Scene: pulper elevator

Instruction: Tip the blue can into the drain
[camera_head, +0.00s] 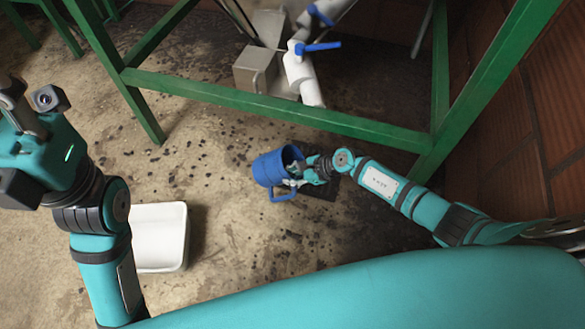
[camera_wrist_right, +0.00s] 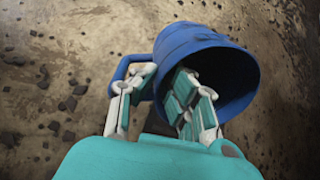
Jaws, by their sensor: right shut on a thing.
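The blue can (camera_head: 268,168) is in the middle of the head view, tilted on its side with its mouth toward the right. My right gripper (camera_head: 300,172) is shut on its wall at the mouth. In the right wrist view, the can (camera_wrist_right: 200,55) has one finger inside its mouth and the other outside, by the handle; my gripper (camera_wrist_right: 160,95) fills the lower middle. A dark drain grate (camera_head: 322,188) shows partly below and right of the can, mostly hidden by my gripper. My left gripper (camera_head: 14,100) is at the left edge, its fingers unclear.
A green metal frame (camera_head: 250,103) crosses above the can. White pipes with blue valve handles (camera_head: 318,47) and a grey box (camera_head: 255,69) stand behind it. A white tray (camera_head: 184,238) lies at lower left. A brick wall (camera_head: 545,90) bounds the right.

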